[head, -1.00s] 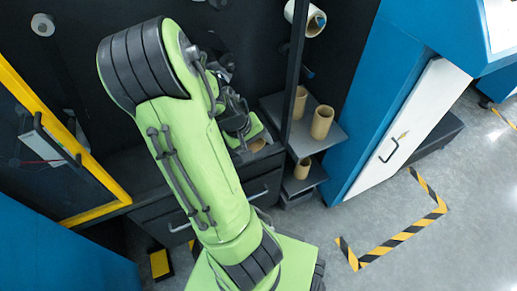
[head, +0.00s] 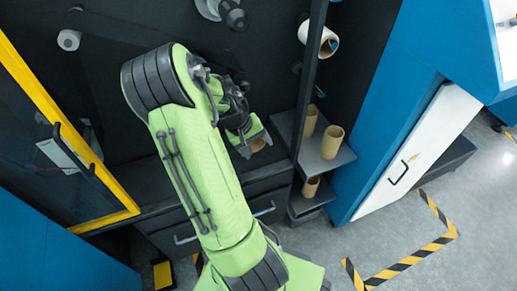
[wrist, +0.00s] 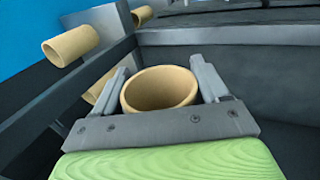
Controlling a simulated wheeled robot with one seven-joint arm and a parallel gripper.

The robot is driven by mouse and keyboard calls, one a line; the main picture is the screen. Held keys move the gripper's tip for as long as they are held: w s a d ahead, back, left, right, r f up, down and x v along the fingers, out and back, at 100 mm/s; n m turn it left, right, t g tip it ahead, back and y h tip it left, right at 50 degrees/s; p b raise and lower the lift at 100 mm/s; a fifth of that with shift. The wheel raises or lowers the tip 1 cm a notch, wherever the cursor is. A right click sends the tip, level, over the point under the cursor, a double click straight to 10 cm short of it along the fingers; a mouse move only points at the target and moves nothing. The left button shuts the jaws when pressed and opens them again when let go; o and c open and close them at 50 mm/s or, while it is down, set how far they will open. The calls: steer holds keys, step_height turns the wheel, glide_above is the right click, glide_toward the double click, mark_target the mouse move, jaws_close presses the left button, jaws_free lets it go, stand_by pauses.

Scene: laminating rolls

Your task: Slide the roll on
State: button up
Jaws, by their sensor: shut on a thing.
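My gripper (wrist: 160,95) is shut on a tan cardboard roll (wrist: 160,88), an open hollow tube standing between its two fingers. In the head view the gripper (head: 250,138) is partly hidden by my green arm, and only a bit of the held roll (head: 258,145) shows below it. The held roll is over the dark drawer unit; I cannot tell if it touches the top. On the dark back wall, a grey round hub (head: 228,12) is at the top. A white roll (head: 318,40) sits on a holder at the upper right, and a small white roll (head: 69,39) is at the upper left.
Several tan rolls stand on dark side shelves, one on the upper shelf (head: 331,142) and one on the lower (head: 311,187). A dark upright post (head: 306,90) stands between them and my gripper. A yellow-framed door (head: 65,120) is at left. Hazard-striped floor (head: 420,255) is clear at right.

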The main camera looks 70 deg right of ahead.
steer(key=shift+w+d+p, duration=1.3)
steer(key=shift+w+d, duration=2.3)
steer(key=shift+d, duration=0.05)
